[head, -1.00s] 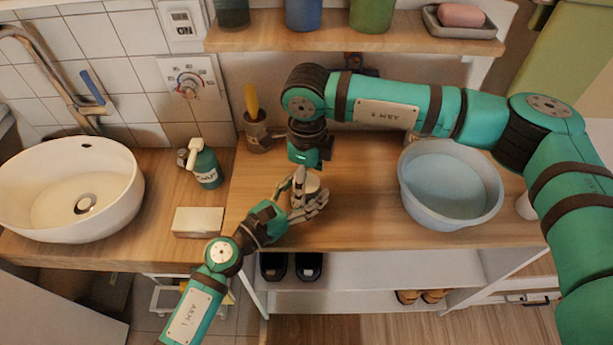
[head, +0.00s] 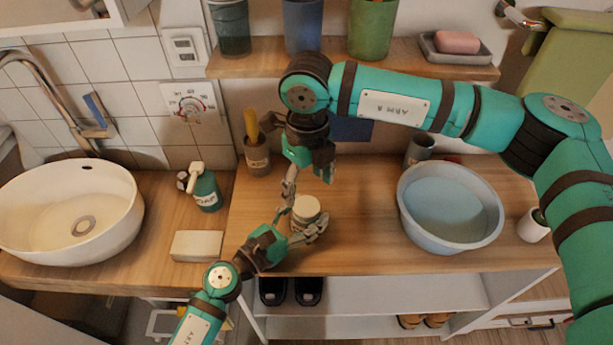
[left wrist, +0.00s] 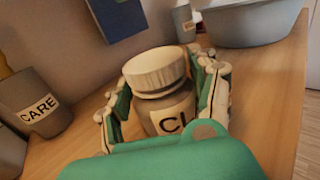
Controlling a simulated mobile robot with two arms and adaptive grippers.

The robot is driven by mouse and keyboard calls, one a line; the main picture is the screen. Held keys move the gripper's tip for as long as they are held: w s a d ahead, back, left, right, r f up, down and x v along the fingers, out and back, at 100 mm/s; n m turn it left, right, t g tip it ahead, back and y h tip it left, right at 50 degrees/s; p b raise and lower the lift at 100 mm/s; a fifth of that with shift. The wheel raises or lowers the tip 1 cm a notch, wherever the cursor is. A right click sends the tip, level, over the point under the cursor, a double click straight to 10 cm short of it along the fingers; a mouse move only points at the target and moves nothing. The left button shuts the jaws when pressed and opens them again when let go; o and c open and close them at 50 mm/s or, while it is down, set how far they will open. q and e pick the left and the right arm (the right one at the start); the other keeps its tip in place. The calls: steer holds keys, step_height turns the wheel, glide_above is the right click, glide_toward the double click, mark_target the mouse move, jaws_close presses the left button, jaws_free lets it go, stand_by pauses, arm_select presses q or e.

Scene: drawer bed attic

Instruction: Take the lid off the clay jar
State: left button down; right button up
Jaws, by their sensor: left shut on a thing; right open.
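The clay jar (left wrist: 168,115), grey-brown with a partly hidden label, stands upright on the wooden counter. Its pale round lid (left wrist: 155,70) sits on top; the lid also shows in the head view (head: 306,207). My left gripper (head: 302,230) is shut around the jar's body, one finger on each side, below the lid. It also shows in the left wrist view (left wrist: 165,115). My right gripper (head: 308,175) is open and empty, pointing down above and just behind the jar. It does not touch the lid.
A blue basin (head: 450,206) stands to the right on the counter. A cup labelled CARE (left wrist: 35,105) with a yellow thing in it stands behind left. A soap bottle (head: 206,192) and a white box (head: 197,246) are left. A shelf (head: 400,58) with cups hangs above.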

mark_target(306, 206)
step_height(306, 206, down, 6)
steer(key=shift+f, duration=0.25)
steer(key=c, duration=1.3)
steer(key=shift+o, duration=0.2)
steer(key=n, duration=0.6)
steer(key=shift+r, duration=0.25)
steer(key=shift+r, duration=0.9)
steer(key=shift+r, duration=0.1)
steer(key=shift+r, duration=1.9)
arm_select(q)
steer(key=shift+c, duration=1.1)
jaws_free()
